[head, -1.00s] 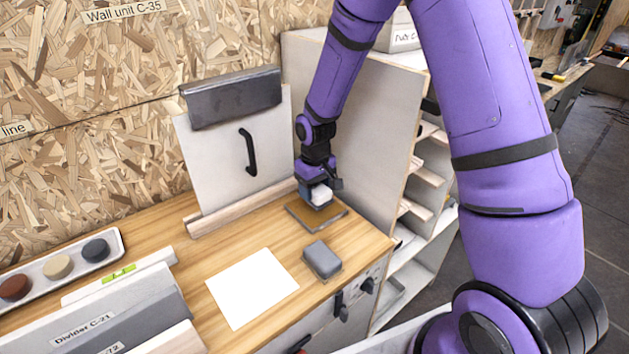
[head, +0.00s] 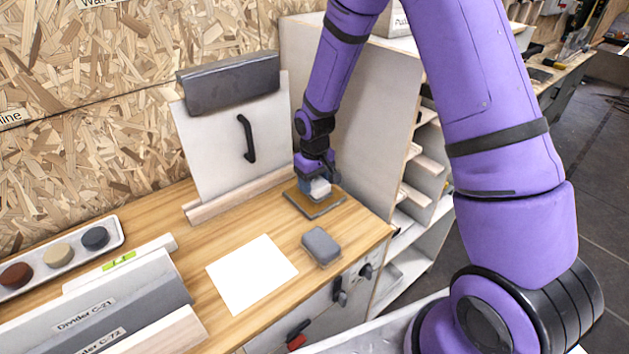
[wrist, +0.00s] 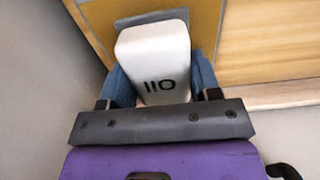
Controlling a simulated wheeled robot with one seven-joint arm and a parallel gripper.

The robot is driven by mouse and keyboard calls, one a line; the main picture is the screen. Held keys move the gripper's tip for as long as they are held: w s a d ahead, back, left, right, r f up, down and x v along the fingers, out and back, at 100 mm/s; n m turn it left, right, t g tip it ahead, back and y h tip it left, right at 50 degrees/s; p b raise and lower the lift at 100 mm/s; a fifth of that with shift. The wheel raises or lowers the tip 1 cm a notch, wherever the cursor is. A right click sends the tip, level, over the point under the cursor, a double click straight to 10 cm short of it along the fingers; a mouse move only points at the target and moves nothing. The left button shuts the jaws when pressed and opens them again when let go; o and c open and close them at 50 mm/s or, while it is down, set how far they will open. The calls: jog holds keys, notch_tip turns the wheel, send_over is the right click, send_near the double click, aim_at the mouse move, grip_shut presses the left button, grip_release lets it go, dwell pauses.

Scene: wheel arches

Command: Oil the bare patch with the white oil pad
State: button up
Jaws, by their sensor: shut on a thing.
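My gripper (head: 314,187) is shut on the white oil pad (head: 320,190), low over a small brown board with a dark rim (head: 322,209) at the back right of the bench. In the wrist view the pad (wrist: 158,62) sits between the blue fingers, with "OIL" upside down on its face. Beyond the pad, the board's ochre surface (wrist: 206,25) shows with a grey area (wrist: 108,18) beside and behind the pad. This grey area looks like the bare patch, but the pad partly covers it. I cannot tell whether the pad touches the board.
A grey block (head: 321,246) and a white sheet (head: 251,274) lie in front of the board. A white upright panel with a black handle (head: 247,139) stands behind left. A shelf unit (head: 365,120) rises close on the right. A tray with round pads (head: 58,256) is far left.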

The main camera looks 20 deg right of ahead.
aim_at(315, 179)
jog(key=shift+f, duration=0.7)
dwell(1.6)
jog(key=shift+r, duration=0.1)
jog(key=shift+r, duration=3.45)
